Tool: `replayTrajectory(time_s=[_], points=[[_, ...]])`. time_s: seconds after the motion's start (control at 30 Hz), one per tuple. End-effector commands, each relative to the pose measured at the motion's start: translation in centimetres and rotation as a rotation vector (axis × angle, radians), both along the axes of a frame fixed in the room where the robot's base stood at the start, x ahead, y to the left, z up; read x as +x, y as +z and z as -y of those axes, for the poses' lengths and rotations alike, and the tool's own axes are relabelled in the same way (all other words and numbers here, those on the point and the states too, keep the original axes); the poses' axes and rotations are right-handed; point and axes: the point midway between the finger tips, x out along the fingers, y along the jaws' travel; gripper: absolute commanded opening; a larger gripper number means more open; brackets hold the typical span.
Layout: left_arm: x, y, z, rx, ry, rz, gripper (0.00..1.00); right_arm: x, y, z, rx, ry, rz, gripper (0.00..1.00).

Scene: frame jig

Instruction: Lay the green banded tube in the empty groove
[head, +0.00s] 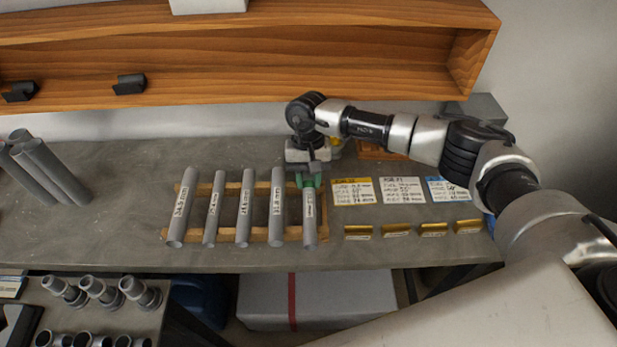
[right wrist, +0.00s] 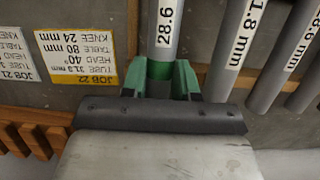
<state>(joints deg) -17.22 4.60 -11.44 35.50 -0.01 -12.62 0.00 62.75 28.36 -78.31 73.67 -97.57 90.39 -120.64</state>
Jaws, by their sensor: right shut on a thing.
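My right gripper (head: 309,181) is shut on the grey tube (head: 309,218) at the right end of the row. Its green fingers (right wrist: 174,80) sit on both sides of this tube near its back end. In the right wrist view the tube (right wrist: 165,38) bears a label reading 28.6. The tube lies along the row at the wooden rack (head: 323,205); I cannot tell whether it rests in a groove or is just above. No empty groove is clearly visible. My left gripper is out of view.
Several other labelled grey tubes (head: 276,205) lie left of the held one, close beside it. Job cards (head: 352,191) and brass-coloured blocks (head: 396,230) lie to the right. A wooden shelf (head: 250,90) overhangs the back. More tubes (head: 50,172) stand at the far left.

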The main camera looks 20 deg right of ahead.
Motion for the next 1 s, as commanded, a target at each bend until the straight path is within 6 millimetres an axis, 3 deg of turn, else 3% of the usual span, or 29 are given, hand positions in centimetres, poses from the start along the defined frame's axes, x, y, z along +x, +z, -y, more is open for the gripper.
replayTrajectory(time_s=[0.07, 0.1, 0.3, 0.57, 1.0], points=[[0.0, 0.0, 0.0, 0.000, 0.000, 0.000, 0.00, 0.0, 0.0, 0.0, 0.000, 0.000, 0.000, 0.07], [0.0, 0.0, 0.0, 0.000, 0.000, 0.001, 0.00, 0.0, 0.0, 0.0, 0.000, 0.000, 0.000, 0.32], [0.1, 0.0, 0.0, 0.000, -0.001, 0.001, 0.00, 0.0, 0.0, 0.0, 0.000, 0.000, 0.000, 0.59], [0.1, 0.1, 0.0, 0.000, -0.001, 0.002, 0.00, 0.0, 0.1, 0.0, 0.000, 0.000, 0.000, 0.59], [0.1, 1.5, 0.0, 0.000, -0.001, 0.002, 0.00, 0.0, 4.4, 0.0, 0.001, 0.001, 0.001, 0.59]])
